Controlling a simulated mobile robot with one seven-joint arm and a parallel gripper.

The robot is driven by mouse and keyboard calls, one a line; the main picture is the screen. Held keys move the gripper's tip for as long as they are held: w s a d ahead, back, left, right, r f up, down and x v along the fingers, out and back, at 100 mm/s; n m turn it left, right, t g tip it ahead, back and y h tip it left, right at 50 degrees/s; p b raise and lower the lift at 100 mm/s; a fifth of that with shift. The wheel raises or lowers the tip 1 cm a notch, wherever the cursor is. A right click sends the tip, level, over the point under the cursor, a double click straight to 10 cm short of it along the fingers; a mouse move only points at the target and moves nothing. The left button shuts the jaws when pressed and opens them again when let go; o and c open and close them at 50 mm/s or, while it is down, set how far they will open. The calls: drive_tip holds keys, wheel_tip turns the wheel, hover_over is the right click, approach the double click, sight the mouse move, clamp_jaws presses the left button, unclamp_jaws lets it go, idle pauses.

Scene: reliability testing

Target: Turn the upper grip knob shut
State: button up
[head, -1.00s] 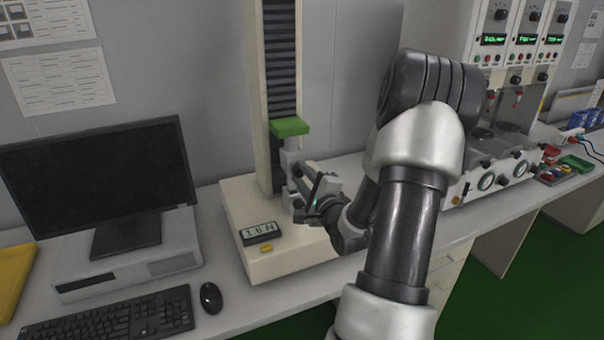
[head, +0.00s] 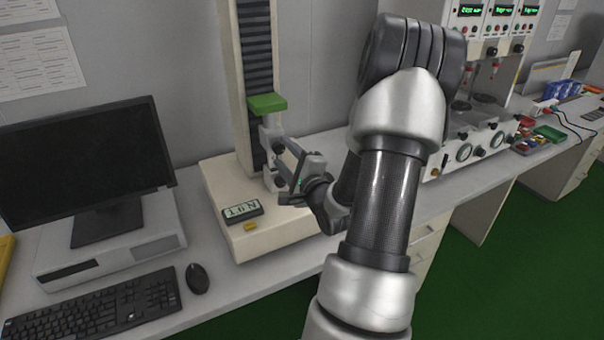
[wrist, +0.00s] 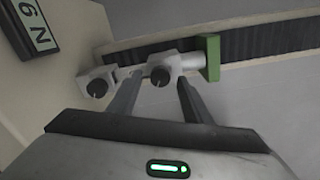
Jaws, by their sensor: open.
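In the wrist view, the upper grip's dark round knob (wrist: 160,76) sits on a light grey grip body next to the green crosshead (wrist: 213,58). My gripper (wrist: 157,80) is open, with one finger on each side of this knob; I cannot tell whether either finger touches it. The lower grip's knob (wrist: 97,88) lies left of the left finger, outside the jaws. In the head view, the upper grip (head: 268,134) hangs below the green crosshead (head: 267,103), and my gripper (head: 289,168) is just right of the grips, its fingertips hard to make out.
The tester's cream base (head: 265,240) carries a small display (head: 242,210) and a yellow button (head: 250,227). A monitor (head: 85,165), keyboard (head: 105,318) and mouse (head: 197,279) stand left. A multi-station instrument (head: 480,140) stands right, beyond my arm.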

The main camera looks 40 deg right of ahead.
drive_tip(key=p+v, duration=0.8)
drive_tip(key=v, duration=0.7)
drive_tip(key=shift+s+a, duration=0.2)
drive_tip(key=shift+s, duration=0.05)
